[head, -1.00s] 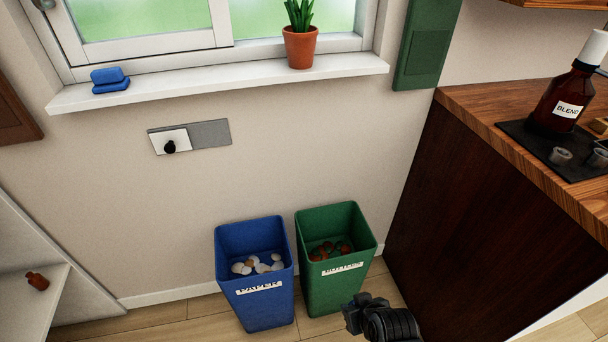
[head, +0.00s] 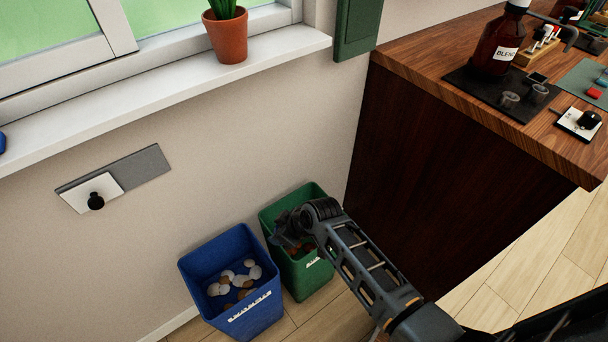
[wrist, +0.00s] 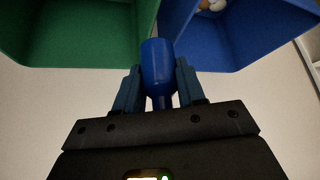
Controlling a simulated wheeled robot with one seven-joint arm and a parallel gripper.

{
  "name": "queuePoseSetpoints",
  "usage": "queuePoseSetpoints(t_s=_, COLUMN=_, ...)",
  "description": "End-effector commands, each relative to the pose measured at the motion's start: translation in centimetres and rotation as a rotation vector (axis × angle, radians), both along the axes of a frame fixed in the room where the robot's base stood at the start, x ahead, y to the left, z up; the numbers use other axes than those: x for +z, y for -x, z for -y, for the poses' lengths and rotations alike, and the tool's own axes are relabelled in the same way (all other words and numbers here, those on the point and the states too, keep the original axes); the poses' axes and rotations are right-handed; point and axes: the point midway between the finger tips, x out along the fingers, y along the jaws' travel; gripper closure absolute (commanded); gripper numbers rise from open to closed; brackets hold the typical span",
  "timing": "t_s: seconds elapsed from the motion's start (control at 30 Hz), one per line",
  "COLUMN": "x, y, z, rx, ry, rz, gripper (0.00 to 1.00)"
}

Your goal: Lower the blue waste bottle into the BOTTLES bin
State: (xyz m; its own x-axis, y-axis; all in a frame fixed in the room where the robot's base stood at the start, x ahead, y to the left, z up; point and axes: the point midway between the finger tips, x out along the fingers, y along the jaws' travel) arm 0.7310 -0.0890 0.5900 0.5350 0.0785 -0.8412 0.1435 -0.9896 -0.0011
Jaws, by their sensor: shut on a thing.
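The blue waste bottle (wrist: 157,62) shows in the wrist view between the two fingers of my gripper (wrist: 157,82), which is shut on it. In the head view my gripper (head: 283,232) is over the opening of the green bin (head: 314,277), and I cannot make out the bottle there. The green bin's label is mostly covered by my arm; it holds brown items. In the wrist view the bottle overlaps the border between the green bin (wrist: 85,52) and the blue bin. I cannot tell its height above the rim.
The blue bin (head: 202,292), holding white and tan pieces, stands close on the left. A wooden counter (head: 440,165) with a dark side rises on the right. The wall with a window sill (head: 150,103) is behind the bins.

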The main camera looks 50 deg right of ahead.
Motion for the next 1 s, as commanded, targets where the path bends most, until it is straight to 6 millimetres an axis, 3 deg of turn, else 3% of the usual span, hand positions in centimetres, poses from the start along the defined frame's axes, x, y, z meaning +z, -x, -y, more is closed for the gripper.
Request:
queuePoseSetpoints(t_s=0.03, x=1.6, y=-0.2, z=2.2, rx=0.026, ry=0.001, rz=0.003, gripper=0.91)
queuePoseSetpoints(t_s=0.2, x=5.8, y=-0.2, z=7.7, rx=0.185, ry=0.002, rz=0.004, gripper=0.91)
queuePoseSetpoints(t_s=0.3, x=7.8, y=0.0, z=9.9, rx=0.266, ry=0.003, rz=0.003, gripper=0.91)
queuePoseSetpoints(t_s=0.47, x=9.6, y=0.2, z=11.6, rx=0.343, ry=0.001, rz=0.001, gripper=0.91)
queuePoseSetpoints(t_s=0.67, x=9.4, y=0.4, z=12.0, rx=0.364, ry=0.000, rz=0.000, gripper=0.91)
queuePoseSetpoints(t_s=1.0, x=5.4, y=0.4, z=12.0, rx=0.362, ry=0.000, rz=-0.002, gripper=0.91)
